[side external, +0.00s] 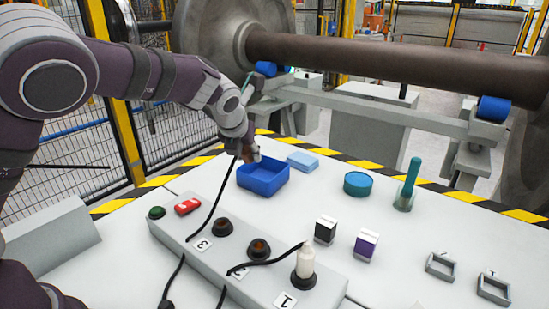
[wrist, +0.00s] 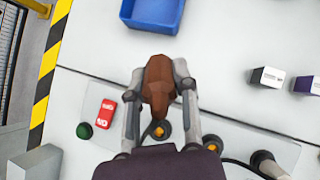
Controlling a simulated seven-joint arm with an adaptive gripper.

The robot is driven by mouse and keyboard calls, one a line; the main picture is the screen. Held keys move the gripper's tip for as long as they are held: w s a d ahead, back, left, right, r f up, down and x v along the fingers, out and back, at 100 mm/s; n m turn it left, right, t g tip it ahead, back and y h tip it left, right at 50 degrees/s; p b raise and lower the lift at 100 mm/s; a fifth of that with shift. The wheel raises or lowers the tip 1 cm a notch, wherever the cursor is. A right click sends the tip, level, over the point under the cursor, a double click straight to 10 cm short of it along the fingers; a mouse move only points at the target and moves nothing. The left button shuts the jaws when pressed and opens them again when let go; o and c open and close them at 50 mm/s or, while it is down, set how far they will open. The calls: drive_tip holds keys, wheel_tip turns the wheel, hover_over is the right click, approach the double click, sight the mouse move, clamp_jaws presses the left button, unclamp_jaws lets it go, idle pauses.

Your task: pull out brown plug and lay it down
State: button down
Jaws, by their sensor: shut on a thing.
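My gripper (wrist: 159,74) is shut on the brown plug (wrist: 157,88), with one finger on each side of it in the wrist view. In the side external view my gripper (side external: 249,152) is raised behind the socket panel (side external: 180,232), by the left rear of the blue bin. The plug is mostly hidden by the fingers there. A black cable hangs from the plug down to the panel. Two brown-centred sockets, at label 3 (side external: 225,227) and beside it (side external: 259,249), hold no plug. A white plug (side external: 305,260) stands upright in the socket at label 1.
The open blue bin (side external: 265,187) stands behind the panel. A red switch (side external: 187,206) and green button (side external: 156,212) sit at the panel's left end. Black (side external: 325,230) and purple (side external: 366,244) blocks stand to the right. White table is free between the panel and bin.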

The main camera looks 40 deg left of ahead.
drive_tip(key=w+d+m+t+h, duration=0.3)
drive_tip(key=w+d+m+h, duration=0.1)
drive_tip(key=w+m, duration=0.2)
drive_tip(key=shift+t, duration=0.7)
wheel_tip(320, 180, down, 8)
drive_tip(key=shift+w+d+f, duration=0.1)
drive_tip(key=shift+f, duration=0.25)
drive_tip(key=shift+f, duration=3)
drive_tip(key=c, duration=0.8)
unclamp_jaws()
